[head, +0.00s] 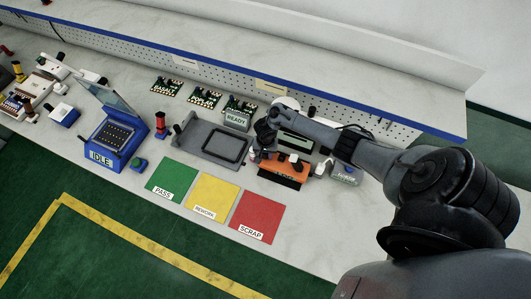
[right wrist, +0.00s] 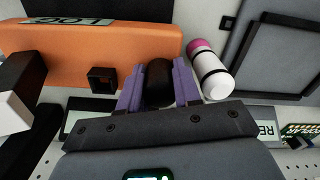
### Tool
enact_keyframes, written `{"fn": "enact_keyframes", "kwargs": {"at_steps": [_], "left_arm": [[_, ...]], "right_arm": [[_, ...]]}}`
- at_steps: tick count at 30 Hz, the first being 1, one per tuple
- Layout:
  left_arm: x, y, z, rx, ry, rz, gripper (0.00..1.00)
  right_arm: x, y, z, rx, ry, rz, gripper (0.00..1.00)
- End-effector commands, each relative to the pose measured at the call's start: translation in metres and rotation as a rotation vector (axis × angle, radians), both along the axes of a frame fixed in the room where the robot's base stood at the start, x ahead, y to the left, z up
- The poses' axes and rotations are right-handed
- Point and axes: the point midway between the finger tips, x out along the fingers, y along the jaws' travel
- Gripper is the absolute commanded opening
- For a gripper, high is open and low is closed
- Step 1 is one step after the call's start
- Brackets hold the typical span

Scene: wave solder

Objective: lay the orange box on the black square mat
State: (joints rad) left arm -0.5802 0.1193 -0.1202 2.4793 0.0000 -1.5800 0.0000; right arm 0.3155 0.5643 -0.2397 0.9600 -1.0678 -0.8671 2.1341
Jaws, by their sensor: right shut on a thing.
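The orange box (head: 287,166) is at the right of the bench in the head view, behind the red SCRAP square. In the right wrist view, the orange box (right wrist: 70,50) has a LOG label and a black socket. My right gripper (head: 264,148) is at its back left end. In the right wrist view, its purple fingers (right wrist: 158,85) are shut on a rounded black part that seems to belong to the box. A dark flat area (head: 279,180) lies along the box's front; I cannot tell whether it is the black mat. My left gripper is not in view.
A grey fixture (head: 190,137) with a black frame stands left of the box. A white cylinder with a pink end (right wrist: 213,72) lies between them. Green, yellow and red squares (head: 255,214) line the front.

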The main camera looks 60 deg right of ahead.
Motion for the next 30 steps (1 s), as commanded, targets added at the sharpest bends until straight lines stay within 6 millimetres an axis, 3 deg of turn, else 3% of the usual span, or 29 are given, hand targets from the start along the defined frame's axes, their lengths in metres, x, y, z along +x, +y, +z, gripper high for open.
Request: {"fn": "enact_keyframes", "kwargs": {"at_steps": [30], "left_arm": [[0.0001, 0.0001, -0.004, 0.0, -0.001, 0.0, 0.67]], "right_arm": [[0.0006, -0.0001, -0.0075, 0.0, -0.001, -0.001, 0.0]]}}
